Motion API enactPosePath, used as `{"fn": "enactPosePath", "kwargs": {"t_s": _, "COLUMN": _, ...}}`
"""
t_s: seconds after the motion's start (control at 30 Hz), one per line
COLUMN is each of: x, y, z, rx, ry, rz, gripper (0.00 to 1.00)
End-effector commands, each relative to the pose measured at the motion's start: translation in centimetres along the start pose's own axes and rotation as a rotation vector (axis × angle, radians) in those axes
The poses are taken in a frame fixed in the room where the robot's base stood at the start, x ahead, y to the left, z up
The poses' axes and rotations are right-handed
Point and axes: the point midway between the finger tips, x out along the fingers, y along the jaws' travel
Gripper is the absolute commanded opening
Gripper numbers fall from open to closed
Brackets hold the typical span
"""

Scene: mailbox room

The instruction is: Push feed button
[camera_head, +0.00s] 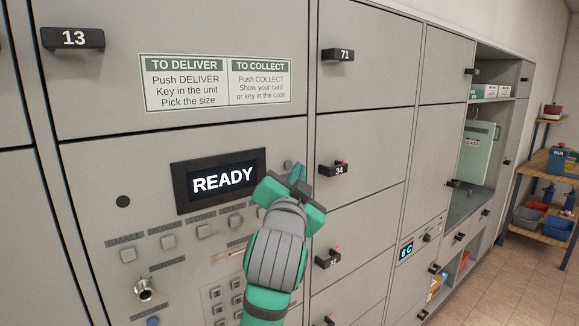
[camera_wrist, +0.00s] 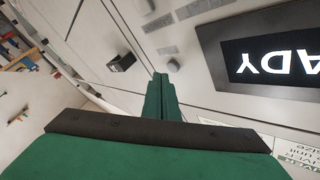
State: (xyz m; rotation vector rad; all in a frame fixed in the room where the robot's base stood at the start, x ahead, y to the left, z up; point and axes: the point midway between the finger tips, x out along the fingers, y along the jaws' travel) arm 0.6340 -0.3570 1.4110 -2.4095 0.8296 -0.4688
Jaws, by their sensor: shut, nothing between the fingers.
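The locker control panel has a dark screen reading READY (camera_head: 222,181); it also shows upside down in the wrist view (camera_wrist: 275,52). Small grey square buttons (camera_head: 203,231) sit below the screen under labels such as SMALL and MEDIUM. A round grey button (camera_head: 288,165) is at the screen's upper right, beside my gripper. I cannot read a feed label on any button. My green gripper (camera_head: 297,178) is shut and empty, in front of the panel just right of the screen. Its closed fingertips also show in the wrist view (camera_wrist: 161,79). My arm hides part of the panel's lower right.
Locker doors with black handles, such as 71 (camera_head: 338,55) and 34 (camera_head: 333,169), are right of the panel. A keypad (camera_head: 222,308) and a round metal lock (camera_head: 145,289) are lower on the panel. A wooden shelf (camera_head: 535,205) with bins stands far right; tiled floor lies before it.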

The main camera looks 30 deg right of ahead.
Motion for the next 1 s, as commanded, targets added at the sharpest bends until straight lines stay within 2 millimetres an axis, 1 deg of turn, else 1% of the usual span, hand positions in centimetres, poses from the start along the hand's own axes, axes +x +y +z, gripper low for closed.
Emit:
{"fn": "enactPosePath", "kwargs": {"t_s": 0.5, "x": 0.6, "y": -0.46, "z": 0.41, "rx": 0.0, "ry": 0.0, "rz": -0.001, "gripper": 0.0}}
{"fn": "enactPosePath", "kwargs": {"t_s": 1.0, "x": 0.71, "y": -0.51, "z": 0.48, "rx": 0.0, "ry": 0.0, "rz": 0.0, "gripper": 0.0}}
